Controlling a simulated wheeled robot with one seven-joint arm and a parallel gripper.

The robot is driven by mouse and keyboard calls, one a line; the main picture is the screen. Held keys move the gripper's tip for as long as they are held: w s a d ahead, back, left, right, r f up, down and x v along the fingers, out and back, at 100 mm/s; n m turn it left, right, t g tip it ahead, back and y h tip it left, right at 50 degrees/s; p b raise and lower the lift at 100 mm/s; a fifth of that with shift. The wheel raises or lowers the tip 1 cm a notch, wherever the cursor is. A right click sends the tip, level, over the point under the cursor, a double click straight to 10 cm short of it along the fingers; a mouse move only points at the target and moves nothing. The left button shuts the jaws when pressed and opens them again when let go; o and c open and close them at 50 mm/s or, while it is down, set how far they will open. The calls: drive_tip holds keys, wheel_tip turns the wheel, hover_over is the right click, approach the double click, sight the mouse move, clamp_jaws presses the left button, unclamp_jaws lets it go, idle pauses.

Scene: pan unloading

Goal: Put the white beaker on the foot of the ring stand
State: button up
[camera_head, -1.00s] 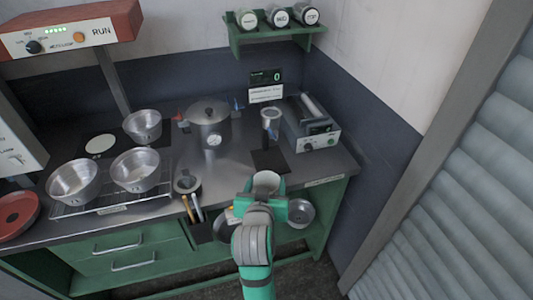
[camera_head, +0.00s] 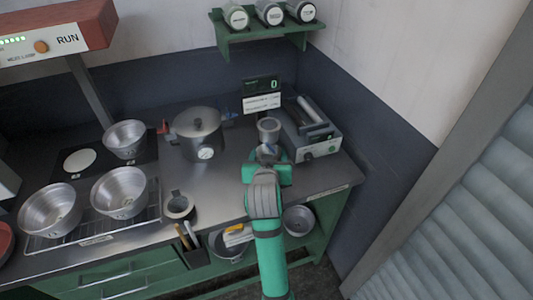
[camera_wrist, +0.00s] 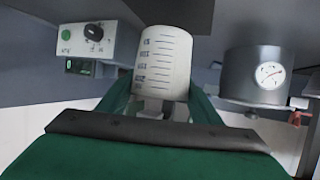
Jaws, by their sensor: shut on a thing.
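The white beaker (camera_wrist: 163,62) has dark graduation marks and is held between my gripper's two green fingers in the wrist view, which looks upside down. My gripper (camera_head: 268,160) is shut on it in the head view, over the right part of the counter. The ring stand (camera_head: 268,127) shows as a grey metal top just beyond my gripper. Its dark foot is hidden by my gripper and arm in the head view. A dark slab lies at the beaker's base end in the wrist view; I cannot tell whether they touch.
A pot with a gauge (camera_head: 198,135) stands left of the ring stand. A boxy device with a roller (camera_head: 311,135) stands close on the right. A display (camera_head: 262,85) is behind. Metal bowls (camera_head: 120,190) occupy the left. The counter between pot and front edge is mostly clear.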

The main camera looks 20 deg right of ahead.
drive_tip(key=shift+w+d, duration=0.15)
drive_tip(key=shift+w, duration=0.35)
wheel_tip(320, 180, down, 4)
drive_tip(key=shift+r, duration=0.25)
drive_tip(key=shift+w, duration=0.15)
drive_tip(key=shift+d+f, duration=0.1)
drive_tip(key=shift+f, duration=0.05)
drive_tip(key=o, duration=0.8)
drive_tip(key=shift+o, duration=1.3)
